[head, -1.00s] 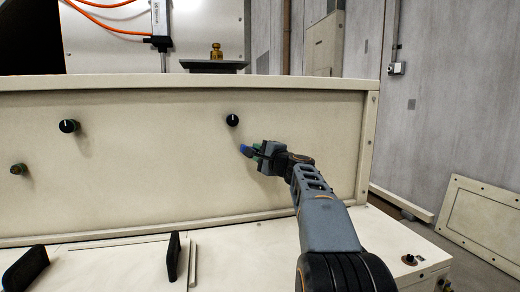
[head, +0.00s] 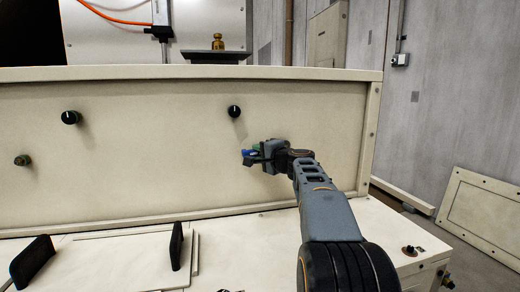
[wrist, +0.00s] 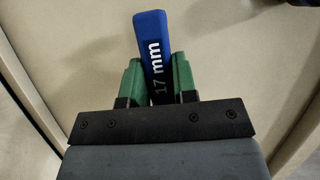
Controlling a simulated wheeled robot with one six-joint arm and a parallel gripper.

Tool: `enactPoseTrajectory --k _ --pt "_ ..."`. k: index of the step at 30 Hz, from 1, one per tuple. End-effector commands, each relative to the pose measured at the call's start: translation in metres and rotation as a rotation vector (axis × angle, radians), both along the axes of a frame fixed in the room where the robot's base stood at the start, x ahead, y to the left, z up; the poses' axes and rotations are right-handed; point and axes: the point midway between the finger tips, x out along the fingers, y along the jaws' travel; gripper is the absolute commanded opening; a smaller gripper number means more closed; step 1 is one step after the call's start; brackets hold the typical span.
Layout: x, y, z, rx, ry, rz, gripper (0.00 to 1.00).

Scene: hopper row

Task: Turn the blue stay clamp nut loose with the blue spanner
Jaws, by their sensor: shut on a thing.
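My gripper (head: 259,154) is in front of the cream panel, below and right of the right black knob. Its green-padded fingers are shut on the blue spanner (head: 247,153). In the wrist view the spanner (wrist: 151,38) stands between the green pads (wrist: 157,85), marked "17 mm", with a blue end pointing away from me. The spanner's far end is not clear of the panel by any gap I can judge. I cannot make out a blue clamp nut in either view.
Two black knobs (head: 70,117) (head: 234,111) and a small greenish fitting (head: 22,160) stick out of the panel (head: 150,160). Two black handles (head: 31,262) (head: 176,246) stand on the lower deck. A brass weight (head: 218,42) sits on a dark plate behind.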

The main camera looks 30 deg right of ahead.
Motion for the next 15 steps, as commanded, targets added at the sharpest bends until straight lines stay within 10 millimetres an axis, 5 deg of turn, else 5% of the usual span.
enactPoseTrajectory --k 15 --pt "0.0005 -0.0006 -0.0052 -0.050 0.013 -0.001 0.00"
